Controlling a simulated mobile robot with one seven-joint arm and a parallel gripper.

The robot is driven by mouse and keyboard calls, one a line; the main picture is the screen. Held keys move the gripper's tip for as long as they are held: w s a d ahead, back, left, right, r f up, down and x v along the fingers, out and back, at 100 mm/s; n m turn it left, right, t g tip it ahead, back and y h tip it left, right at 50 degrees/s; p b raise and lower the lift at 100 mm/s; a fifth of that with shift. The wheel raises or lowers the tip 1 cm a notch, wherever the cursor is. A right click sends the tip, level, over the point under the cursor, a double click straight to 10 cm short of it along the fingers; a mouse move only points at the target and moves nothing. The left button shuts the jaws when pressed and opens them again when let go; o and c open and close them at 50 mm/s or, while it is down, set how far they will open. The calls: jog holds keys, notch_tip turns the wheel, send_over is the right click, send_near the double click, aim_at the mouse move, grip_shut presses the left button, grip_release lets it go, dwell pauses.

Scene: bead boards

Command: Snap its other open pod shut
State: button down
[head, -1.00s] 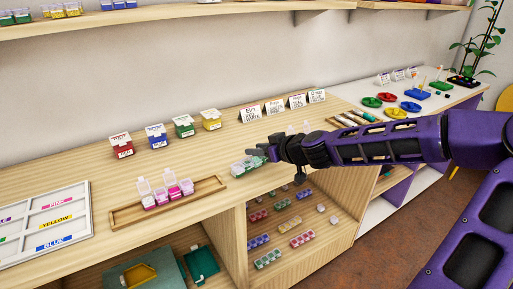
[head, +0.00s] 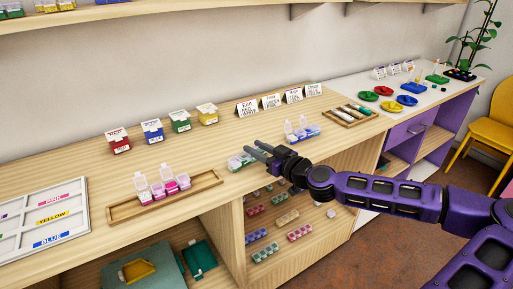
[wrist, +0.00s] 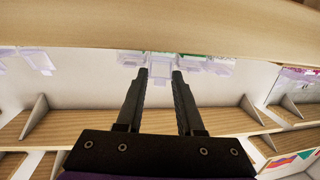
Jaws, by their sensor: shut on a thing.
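A green pod strip (head: 240,161) with clear lids lies near the counter's front edge in the head view. My gripper (head: 254,151) reaches it from the right, low over its right end, and is shut on it. In the wrist view a clear pod (wrist: 160,68) shows between the fingertips, with green and purplish pods beside it. The visible lids of the strip look down; its right part is hidden by the fingers, so I cannot tell that lid's state. A blue pod strip (head: 304,134) behind my gripper has two lids standing up.
A wooden tray (head: 120,212) at left holds a pink pod strip (head: 165,191) with two raised lids. Red, blue, green and yellow boxes (head: 152,132) and white name cards (head: 271,101) stand behind. Bare counter lies between the boxes and the green strip.

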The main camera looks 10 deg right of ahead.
jog(key=shift+f, duration=0.1)
jog(key=c, duration=0.5)
grip_release()
jog(key=p+v, duration=0.1)
jog(key=v, duration=1.6)
jog(key=shift+s+d, duration=0.15)
